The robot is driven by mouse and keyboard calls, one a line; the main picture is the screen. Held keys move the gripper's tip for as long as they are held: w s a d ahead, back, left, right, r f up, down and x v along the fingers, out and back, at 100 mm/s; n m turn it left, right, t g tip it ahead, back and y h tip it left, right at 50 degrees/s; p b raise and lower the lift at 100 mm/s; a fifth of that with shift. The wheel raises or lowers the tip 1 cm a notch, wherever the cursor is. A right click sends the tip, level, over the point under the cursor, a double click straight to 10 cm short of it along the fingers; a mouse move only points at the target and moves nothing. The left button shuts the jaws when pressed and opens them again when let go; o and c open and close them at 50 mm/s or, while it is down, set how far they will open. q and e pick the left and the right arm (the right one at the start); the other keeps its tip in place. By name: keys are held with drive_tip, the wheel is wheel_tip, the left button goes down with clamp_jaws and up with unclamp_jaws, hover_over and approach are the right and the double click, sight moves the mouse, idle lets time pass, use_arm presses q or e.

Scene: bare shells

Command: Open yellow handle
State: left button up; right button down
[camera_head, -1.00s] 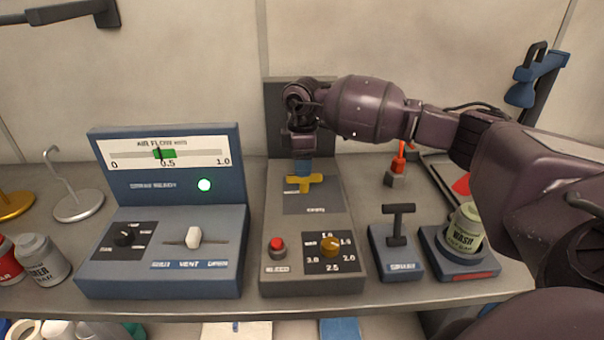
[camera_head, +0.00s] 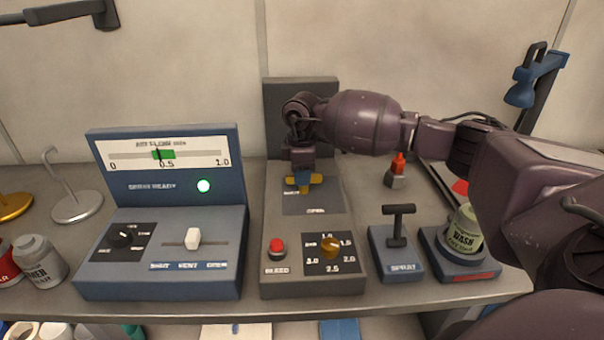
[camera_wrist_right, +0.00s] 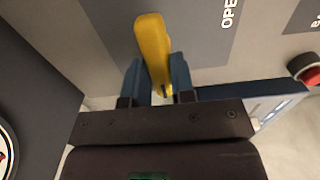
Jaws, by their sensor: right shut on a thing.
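The yellow handle (camera_head: 315,179) sits on a dark label plate on the upper part of the grey middle panel (camera_head: 339,270). The word "OPEN" is printed on the plate in front of it. My right gripper (camera_head: 303,182) has come down over the handle from above. In the right wrist view the yellow handle (camera_wrist_right: 153,50) stands between the two blue fingers (camera_wrist_right: 157,82), which are shut on it. Part of the handle is hidden by the gripper. My left gripper is not in view.
The same panel carries a red button (camera_head: 277,246) and an orange knob (camera_head: 331,247). A blue gauge console (camera_head: 165,270) stands to the left. A black T-handle lever (camera_head: 398,222) and a WASH bottle (camera_head: 465,230) stand to the right.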

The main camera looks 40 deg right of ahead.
drive_tip(key=shift+r+n, duration=0.1)
drive_tip(key=shift+n, duration=0.3)
drive_tip(key=shift+n+p, duration=0.4)
drive_tip(key=shift+n, duration=0.2)
drive_tip(key=shift+n+p, duration=0.3)
drive_tip(key=shift+n, duration=0.5)
drive_tip(key=n, duration=0.2)
drive_tip(key=shift+s+n+p, duration=0.1)
drive_tip(key=shift+n+p, duration=0.25)
drive_tip(key=shift+n, duration=0.05)
drive_tip(key=n, duration=0.2)
drive_tip(key=shift+n, duration=0.3)
drive_tip(key=n, duration=0.4)
drive_tip(key=shift+s+n+p, duration=0.15)
drive_tip(key=shift+n+p, duration=0.15)
drive_tip(key=shift+p, duration=0.05)
drive_tip(key=n, duration=0.4)
drive_tip(key=shift+d, duration=0.1)
drive_tip(key=shift+n, duration=0.3)
